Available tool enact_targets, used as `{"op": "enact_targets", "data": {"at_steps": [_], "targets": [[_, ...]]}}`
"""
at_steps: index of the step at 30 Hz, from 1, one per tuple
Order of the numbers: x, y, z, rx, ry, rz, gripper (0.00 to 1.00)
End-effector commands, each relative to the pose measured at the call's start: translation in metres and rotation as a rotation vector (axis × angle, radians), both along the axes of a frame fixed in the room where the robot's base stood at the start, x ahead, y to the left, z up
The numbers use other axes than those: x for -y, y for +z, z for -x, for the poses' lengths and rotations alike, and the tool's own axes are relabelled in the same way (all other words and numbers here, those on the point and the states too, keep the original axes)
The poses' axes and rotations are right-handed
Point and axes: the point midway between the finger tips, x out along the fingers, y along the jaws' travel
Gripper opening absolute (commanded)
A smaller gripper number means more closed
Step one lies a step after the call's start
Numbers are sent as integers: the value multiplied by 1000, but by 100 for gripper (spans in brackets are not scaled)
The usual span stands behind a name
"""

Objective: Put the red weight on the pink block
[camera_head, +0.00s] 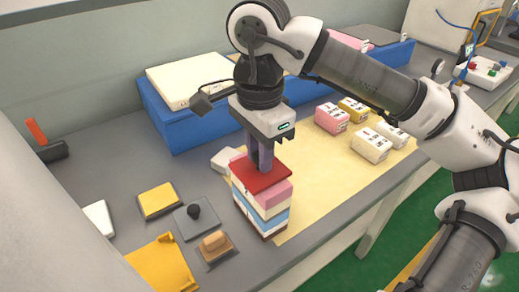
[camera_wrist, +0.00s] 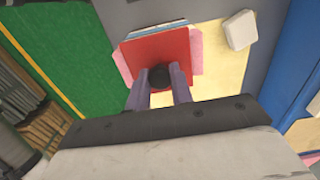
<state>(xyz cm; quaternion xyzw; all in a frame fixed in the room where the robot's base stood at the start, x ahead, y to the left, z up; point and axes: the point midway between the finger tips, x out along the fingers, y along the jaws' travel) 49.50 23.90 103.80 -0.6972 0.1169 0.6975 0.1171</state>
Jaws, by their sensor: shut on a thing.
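The red weight (camera_head: 262,174) is a flat red plate with a dark round knob (camera_wrist: 159,77) on it. My gripper (camera_head: 264,155) points down and is shut on the knob. In the wrist view the purple-grey fingers of my gripper (camera_wrist: 159,92) stand on either side of it. The pink block (camera_head: 278,193) is the top layer of a stack, directly under the red weight. In the wrist view the pink block (camera_wrist: 196,48) shows past both sides of the plate. The plate looks to lie on or just above it; I cannot tell if they touch.
Below the pink block are cream, blue, white and brown layers. A pale block (camera_head: 225,160) lies behind the stack. Pink, yellow and cream blocks (camera_head: 371,146) stand on the yellow mat (camera_head: 315,190). A blue box (camera_head: 190,124) runs along the back. Yellow and grey items lie left.

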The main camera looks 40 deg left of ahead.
Motion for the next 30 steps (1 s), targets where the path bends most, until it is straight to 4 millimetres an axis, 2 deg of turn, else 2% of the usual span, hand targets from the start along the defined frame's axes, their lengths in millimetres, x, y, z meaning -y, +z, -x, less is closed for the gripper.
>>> {"op": "enact_targets", "data": {"at_steps": [1, 5, 17, 20, 30], "targets": [[0, -1, 0, 0, 0, 0, 26], [0, 0, 0, 0, 0, 0, 43], [0, 6, 0, 1, -1, 0, 44], [-1, 20, 0, 2, -2, -2, 44], [0, 93, -1, 4, -5, 0, 44]]}}
